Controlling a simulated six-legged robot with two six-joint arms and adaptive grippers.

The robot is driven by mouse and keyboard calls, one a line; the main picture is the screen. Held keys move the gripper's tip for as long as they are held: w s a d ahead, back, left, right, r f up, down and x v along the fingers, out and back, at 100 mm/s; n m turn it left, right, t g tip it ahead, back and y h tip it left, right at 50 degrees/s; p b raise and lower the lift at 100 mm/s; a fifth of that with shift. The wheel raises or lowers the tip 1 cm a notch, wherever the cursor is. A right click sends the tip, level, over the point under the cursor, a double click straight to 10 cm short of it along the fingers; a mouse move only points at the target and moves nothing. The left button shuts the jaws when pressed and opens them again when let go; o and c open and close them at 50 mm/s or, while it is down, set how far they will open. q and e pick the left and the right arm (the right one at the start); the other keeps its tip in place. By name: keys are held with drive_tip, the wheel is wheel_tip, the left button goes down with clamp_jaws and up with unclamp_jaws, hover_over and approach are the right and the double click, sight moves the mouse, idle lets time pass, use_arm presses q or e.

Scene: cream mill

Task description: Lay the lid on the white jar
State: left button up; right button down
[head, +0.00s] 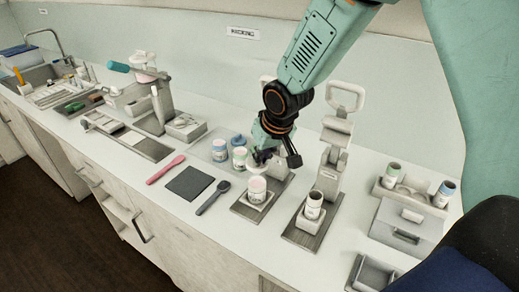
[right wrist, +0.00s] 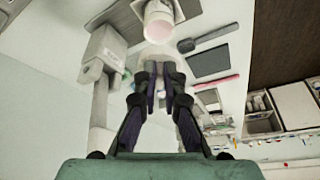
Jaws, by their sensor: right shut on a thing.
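The white jar (head: 257,190) stands upright on a dark-topped stand, and its round pinkish top faces up. It also shows near the top of the right wrist view (right wrist: 158,22). My right gripper (head: 264,157) is just behind and above the jar, apart from it. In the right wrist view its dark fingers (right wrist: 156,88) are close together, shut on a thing. A pale rounded shape (right wrist: 152,56) shows at the fingertips and appears to be the lid, mostly hidden by the fingers. My left gripper is not in view.
Behind the jar, a pale tray holds a blue-labelled jar (head: 220,150), a green-labelled jar (head: 239,158) and a blue piece (head: 238,140). A press (head: 333,150) with another jar (head: 313,204) stands right. A dark spoon (head: 213,197), dark mat (head: 190,183) and pink spatula (head: 166,169) lie left.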

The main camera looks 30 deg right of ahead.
sight(263, 168)
drive_tip(key=shift+a+f, duration=0.1)
drive_tip(key=shift+a, duration=0.1)
drive_tip(key=shift+w+f+b, duration=0.2)
drive_tip(key=shift+f+b, duration=0.35)
drive_tip(key=shift+s+d+f+b, duration=0.1)
drive_tip(key=shift+d+f+b, duration=0.05)
drive_tip(key=shift+f+b, duration=0.4)
drive_tip(key=shift+d+f+b, duration=0.1)
drive_tip(key=shift+f+b, duration=0.3)
drive_tip(key=shift+f, duration=0.15)
drive_tip(key=shift+s+a+f+b, duration=0.1)
drive_tip(key=shift+a+f+b, duration=0.05)
drive_tip(key=shift+f+b, duration=0.4)
drive_tip(key=shift+f, duration=0.2)
drive_tip(key=shift+w+f, duration=0.15)
drive_tip(key=shift+w, duration=0.05)
drive_tip(key=shift+s, duration=0.1)
drive_tip(key=shift+s+r+b, duration=0.1)
drive_tip(key=shift+r+b, duration=0.1)
drive_tip(key=shift+b, duration=0.1)
